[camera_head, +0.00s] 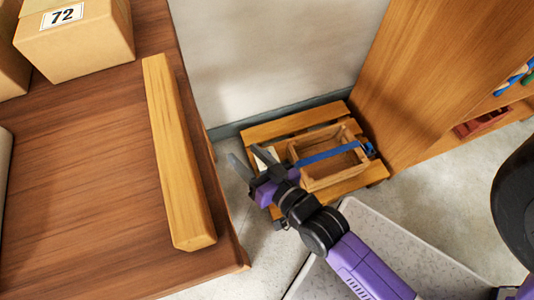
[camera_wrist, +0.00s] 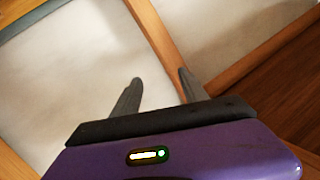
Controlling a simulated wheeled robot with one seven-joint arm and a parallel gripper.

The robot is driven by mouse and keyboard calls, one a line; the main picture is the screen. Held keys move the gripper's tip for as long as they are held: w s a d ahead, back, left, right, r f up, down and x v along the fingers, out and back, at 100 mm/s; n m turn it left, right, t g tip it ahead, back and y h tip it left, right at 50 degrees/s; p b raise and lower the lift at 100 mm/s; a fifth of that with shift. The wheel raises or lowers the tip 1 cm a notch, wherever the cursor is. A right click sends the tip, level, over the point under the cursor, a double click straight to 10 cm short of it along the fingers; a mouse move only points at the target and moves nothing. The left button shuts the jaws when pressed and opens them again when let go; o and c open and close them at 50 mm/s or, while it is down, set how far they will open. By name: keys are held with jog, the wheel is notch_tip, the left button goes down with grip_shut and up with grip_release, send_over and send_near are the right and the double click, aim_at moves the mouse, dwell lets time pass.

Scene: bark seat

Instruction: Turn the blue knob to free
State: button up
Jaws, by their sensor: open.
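A blue strap (camera_head: 328,154) lies across an open wooden crate (camera_head: 322,181) in the head view. At the strap's right end is a small blue part (camera_head: 370,149), which may be the blue knob. It is too small to tell its shape or setting. My gripper (camera_head: 243,154) is open and empty, to the left of the crate and apart from the blue part. Its two grey fingers also show in the wrist view (camera_wrist: 160,76), spread with nothing between them. No blue knob shows in the wrist view.
The crate stands on a slatted wooden pallet (camera_head: 272,128) by the wall. A brown table (camera_head: 85,190) at left carries a wooden beam (camera_head: 176,150) and a box marked 72 (camera_head: 80,45). A wooden shelf unit (camera_head: 425,75) stands close on the pallet's right.

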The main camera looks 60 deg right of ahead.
jog(key=w+d+f+m+g+y, duration=0.1)
jog(key=w+d+f+m+g, duration=0.2)
jog(key=w+d+f, duration=0.35)
jog(key=w+d+f+m+g+y, duration=0.1)
jog(key=w+d+f+m+g, duration=0.2)
jog(key=w+f, duration=0.7)
jog(key=s+d+f+m+g, duration=0.4)
jog(key=s+d+f+m+g+y, duration=0.1)
jog(key=s+d+f+m+g, duration=0.3)
jog(key=s+f, duration=0.1)
jog(key=shift+d+f+g+y, duration=0.1)
jog(key=shift+d+g+y, duration=0.05)
jog(key=shift+g+y, duration=0.2)
jog(key=shift+s+f+g, duration=0.15)
jog(key=shift+s+g, duration=0.1)
jog(key=shift+s, duration=0.1)
jog(key=shift+s+f+m, duration=0.1)
jog(key=shift+f+m, duration=0.2)
jog(key=f+b, duration=0.4)
jog(key=f, duration=0.3)
jog(key=shift+a+b, duration=0.2)
jog(key=shift+b, duration=0.15)
